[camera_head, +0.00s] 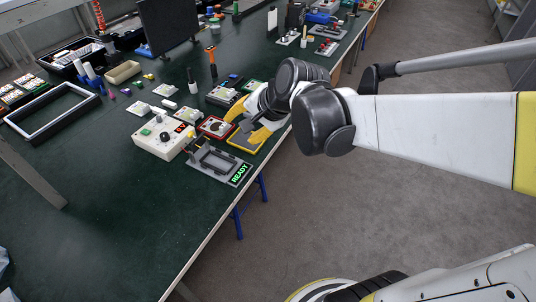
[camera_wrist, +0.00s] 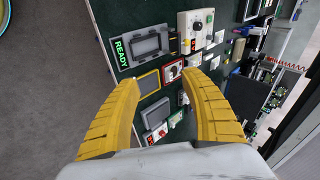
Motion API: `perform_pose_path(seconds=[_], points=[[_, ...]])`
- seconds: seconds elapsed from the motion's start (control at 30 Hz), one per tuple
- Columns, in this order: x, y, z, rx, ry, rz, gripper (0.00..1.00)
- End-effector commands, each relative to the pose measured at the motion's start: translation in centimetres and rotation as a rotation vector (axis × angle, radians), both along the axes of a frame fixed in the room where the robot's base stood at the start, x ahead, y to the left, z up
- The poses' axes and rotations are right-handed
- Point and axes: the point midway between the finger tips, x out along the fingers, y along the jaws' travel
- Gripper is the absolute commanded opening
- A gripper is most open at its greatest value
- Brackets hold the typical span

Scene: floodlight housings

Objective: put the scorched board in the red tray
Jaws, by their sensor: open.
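My gripper (camera_head: 247,123) is open and empty, its yellow fingers spread above the table near its right edge. It also shows in the wrist view (camera_wrist: 162,84). The red tray (camera_head: 201,126) lies just left of the fingers; in the wrist view it appears between and beyond the fingertips (camera_wrist: 165,73). A dark round part and some pale surface show inside it, but I cannot tell what they are. A yellow-rimmed tray (camera_head: 238,145) lies below the fingers, and also shows in the wrist view (camera_wrist: 139,85). I cannot make out which item is the scorched board.
A grey fixture (camera_head: 202,171) with a lit READY sign stands in front of the trays. A white control box (camera_head: 152,144) is to its left. Small boards, bins and tools crowd the table's far part. The green table (camera_head: 110,230) is clear at the front left.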

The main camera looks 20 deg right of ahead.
Motion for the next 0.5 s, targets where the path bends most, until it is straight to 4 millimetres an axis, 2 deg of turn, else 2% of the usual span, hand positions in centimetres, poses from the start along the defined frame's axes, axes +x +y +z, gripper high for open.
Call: perform_pose_path(seconds=[0.03,0.2,0.33,0.5], points=[[-2.6,0.3,0.5,-0.105,-0.017,0.087,0.53],[-9.4,-0.1,1.1,-0.456,-0.069,0.382,0.53],[-12.7,-0.8,0.8,-0.647,-0.088,0.550,0.53],[-14.6,-1.3,0.6,-0.763,-0.097,0.653,0.53]])
